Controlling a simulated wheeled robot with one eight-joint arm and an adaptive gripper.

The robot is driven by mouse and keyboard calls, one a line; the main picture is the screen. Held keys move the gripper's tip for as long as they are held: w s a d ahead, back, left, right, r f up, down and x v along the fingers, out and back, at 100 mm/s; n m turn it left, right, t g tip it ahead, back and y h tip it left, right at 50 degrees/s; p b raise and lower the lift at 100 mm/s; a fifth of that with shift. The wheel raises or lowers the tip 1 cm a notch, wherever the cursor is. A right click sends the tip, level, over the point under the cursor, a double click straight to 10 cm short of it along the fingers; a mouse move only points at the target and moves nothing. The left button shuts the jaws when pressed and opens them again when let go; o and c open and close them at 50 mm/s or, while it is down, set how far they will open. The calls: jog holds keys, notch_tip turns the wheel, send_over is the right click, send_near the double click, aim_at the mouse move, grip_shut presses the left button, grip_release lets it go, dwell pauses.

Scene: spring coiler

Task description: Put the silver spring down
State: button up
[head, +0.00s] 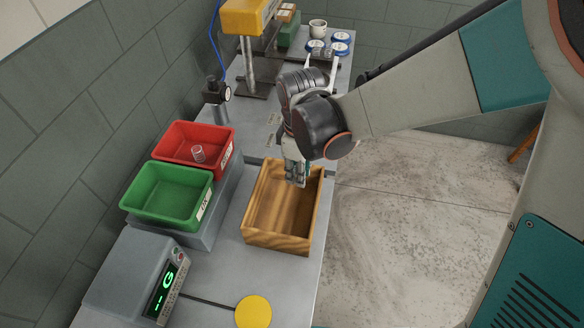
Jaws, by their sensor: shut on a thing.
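My gripper (295,178) points down over the far right part of the open wooden box (275,241), with its fingertips at about the height of the rim or just inside. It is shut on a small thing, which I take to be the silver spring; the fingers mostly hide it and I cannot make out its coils. I cannot tell whether it touches the box floor. The part of the box floor that shows is bare.
A red bin (222,136) holding a small pale coil (198,153) and an empty-looking green bin (148,205) stand left of the box. A grey display unit (118,275) and a yellow disc (253,312) are in front. A yellow-headed machine (247,17) and blue-rimmed round items (341,37) are behind.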

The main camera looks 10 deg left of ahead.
aim_at(290, 219)
jog(key=shift+n, duration=0.8)
jog(key=f+b, duration=0.4)
jog(key=f, duration=0.2)
jog(key=s+a+f+b, duration=0.1)
jog(key=f+b, duration=0.4)
jog(key=f, duration=0.1)
jog(key=a+f+b, duration=0.1)
jog(key=f+b, duration=0.3)
jog(key=f, duration=0.2)
jog(key=shift+s+f, duration=0.3)
jog(key=shift+f, duration=0.05)
jog(key=shift+f+b, duration=0.15)
jog(key=shift+b, duration=0.2)
jog(key=o, duration=1)
jog(key=shift+c, duration=0.2)
notch_tip(290, 219, up, 12)
jog(key=p, duration=0.4)
jog(key=shift+r, duration=0.25)
